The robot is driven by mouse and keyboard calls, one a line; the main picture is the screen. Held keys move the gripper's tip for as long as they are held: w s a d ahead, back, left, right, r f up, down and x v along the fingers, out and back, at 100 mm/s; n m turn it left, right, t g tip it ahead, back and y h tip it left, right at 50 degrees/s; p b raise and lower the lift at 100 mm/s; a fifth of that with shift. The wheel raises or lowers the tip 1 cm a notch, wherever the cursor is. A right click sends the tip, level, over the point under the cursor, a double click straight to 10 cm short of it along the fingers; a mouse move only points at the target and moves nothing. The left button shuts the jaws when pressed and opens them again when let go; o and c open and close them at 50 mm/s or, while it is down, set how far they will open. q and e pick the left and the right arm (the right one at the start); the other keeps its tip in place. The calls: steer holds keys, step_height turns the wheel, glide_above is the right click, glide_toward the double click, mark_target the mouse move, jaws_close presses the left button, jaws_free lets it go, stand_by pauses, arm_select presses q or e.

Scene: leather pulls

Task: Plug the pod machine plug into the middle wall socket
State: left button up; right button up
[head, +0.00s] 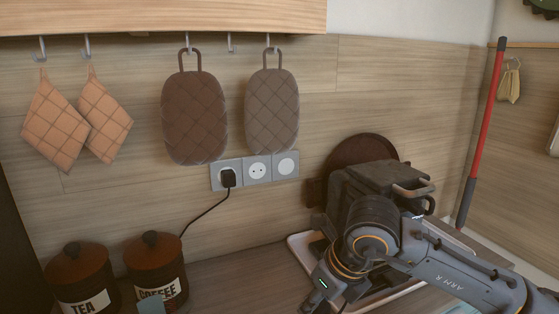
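The wall socket strip has three outlets: the middle socket (257,170) and right socket (286,165) are empty. A black plug (228,178) sits in the left socket, and its cord runs down behind the coffee canister. I cannot tell which appliance it belongs to. A dark boxy machine with a handle (375,178), perhaps the pod machine, stands on the counter at right, partly hidden by my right arm. No loose plug is visible. My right gripper (323,287) is low in front of the machine; its fingers are not clear. My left gripper is out of view.
Tea (80,275) and coffee (156,265) canisters stand at the lower left. Pot holders (195,120) hang above the sockets. A pale tray (299,244) lies under the machine, with a round brown board (360,148) behind. Counter between canisters and tray is clear.

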steer(key=shift+s+d+f+n+g+y, duration=0.3)
steer(key=shift+d+f+n, duration=0.15)
steer(key=shift+n, duration=0.55)
steer(key=s+d+f+n+g+h, duration=0.1)
steer(key=d+n, duration=0.4)
steer(key=n, duration=0.8)
steer(key=s+d+f+n+g+h, duration=0.2)
steer(key=d+f+n+g, duration=0.2)
steer(key=n, duration=0.8)
steer(key=d+g, duration=0.2)
steer(key=shift+s+d+n+p, duration=0.3)
steer(key=shift+s+n+p, duration=0.05)
steer(key=shift+s+n, duration=0.05)
steer(key=shift+a+r, duration=0.1)
steer(key=s+a+r+n+h, duration=0.1)
steer(key=s+a+r+n, duration=0.1)
steer(key=a, duration=0.4)
steer(key=s+a+r+n+h, duration=0.2)
steer(key=a+r+n, duration=0.3)
steer(key=a+n, duration=0.1)
steer(key=shift+a+t, duration=0.4)
steer(key=shift+a, duration=0.1)
